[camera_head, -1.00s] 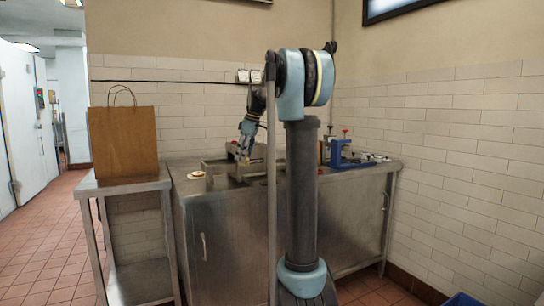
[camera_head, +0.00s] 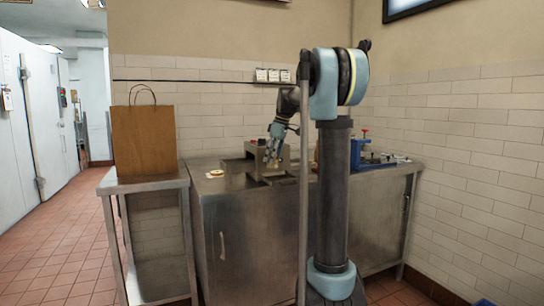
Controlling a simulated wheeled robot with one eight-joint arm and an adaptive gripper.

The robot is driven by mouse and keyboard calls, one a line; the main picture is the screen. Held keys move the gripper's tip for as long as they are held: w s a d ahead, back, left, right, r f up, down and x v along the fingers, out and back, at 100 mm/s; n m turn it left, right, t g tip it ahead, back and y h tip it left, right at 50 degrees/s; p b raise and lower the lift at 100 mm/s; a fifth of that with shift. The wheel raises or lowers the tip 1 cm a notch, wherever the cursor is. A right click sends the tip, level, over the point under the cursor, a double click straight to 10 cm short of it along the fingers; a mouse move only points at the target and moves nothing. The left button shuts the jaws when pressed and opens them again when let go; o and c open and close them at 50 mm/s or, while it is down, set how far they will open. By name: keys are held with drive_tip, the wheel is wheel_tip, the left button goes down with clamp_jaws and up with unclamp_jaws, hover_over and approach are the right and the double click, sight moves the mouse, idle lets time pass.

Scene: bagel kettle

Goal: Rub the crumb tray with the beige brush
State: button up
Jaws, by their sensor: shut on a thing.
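My gripper (camera_head: 275,160) is small in the head view, at the end of my arm, pointing down over the steel counter (camera_head: 262,222). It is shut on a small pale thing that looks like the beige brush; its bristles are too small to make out. A grey metal box (camera_head: 256,150) stands right behind the gripper. A low grey tray (camera_head: 233,168), which looks like the crumb tray, lies on the counter just left of the gripper. Whether the brush touches the tray cannot be told. My arm and column hide part of the counter to the right.
A small plate with food (camera_head: 215,173) sits at the counter's left end. A blue device with a red knob (camera_head: 365,152) stands to the right. A brown paper bag (camera_head: 142,140) stands on a side table (camera_head: 145,184) at left. A tiled wall closes off the back and right.

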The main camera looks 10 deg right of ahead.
drive_tip(key=shift+f, duration=2.7)
drive_tip(key=shift+w+d+f, duration=0.1)
drive_tip(key=shift+d+f, duration=0.25)
drive_tip(key=shift+f, duration=0.25)
drive_tip(key=shift+c, duration=0.3)
drive_tip(key=shift+w+d, duration=0.35)
drive_tip(key=shift+d, duration=0.7)
drive_tip(key=shift+w+d, duration=0.3)
drive_tip(key=shift+d, duration=0.8)
drive_tip(key=shift+w+d, duration=0.35)
drive_tip(key=shift+d, duration=1.1)
drive_tip(key=shift+a, duration=0.65)
drive_tip(key=shift+s+a, duration=0.35)
drive_tip(key=shift+a, duration=0.75)
drive_tip(key=shift+s+a, duration=0.4)
drive_tip(key=shift+a, duration=0.65)
drive_tip(key=shift+s+a, duration=0.35)
drive_tip(key=shift+a, duration=0.75)
drive_tip(key=shift+a+r, duration=0.1)
drive_tip(key=shift+a, duration=0.05)
drive_tip(key=shift+r, duration=3.9)
